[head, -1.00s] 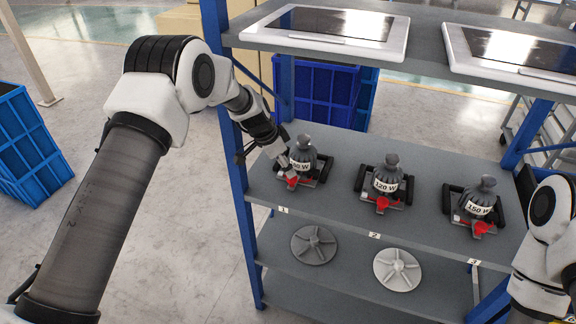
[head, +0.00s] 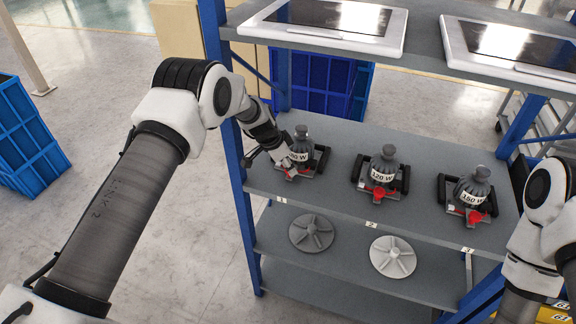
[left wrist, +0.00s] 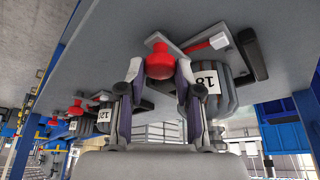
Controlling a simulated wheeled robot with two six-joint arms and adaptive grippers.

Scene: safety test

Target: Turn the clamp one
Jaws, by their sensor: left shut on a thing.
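Clamp one (head: 321,160) stands on the middle shelf above the label 1 and holds a dark grey bulb-shaped piece (head: 302,142) whose label is partly covered. My left gripper (head: 288,167) is at the clamp's front. In the left wrist view, my left gripper (left wrist: 160,72) has its fingers on both sides of the clamp's red knob (left wrist: 159,60) and is shut on it. In the head view the gripper hides most of this knob. My right arm shows at the right edge, but its gripper is out of view.
Two similar clamps with red knobs, the 120 W one (head: 380,190) and the 150 W one (head: 470,212), stand to the right. Two tablet-like panels lie on the top shelf (head: 425,55). Two spoked discs lie on the lower shelf (head: 345,268). A blue post (head: 236,185) stands close left of my gripper.

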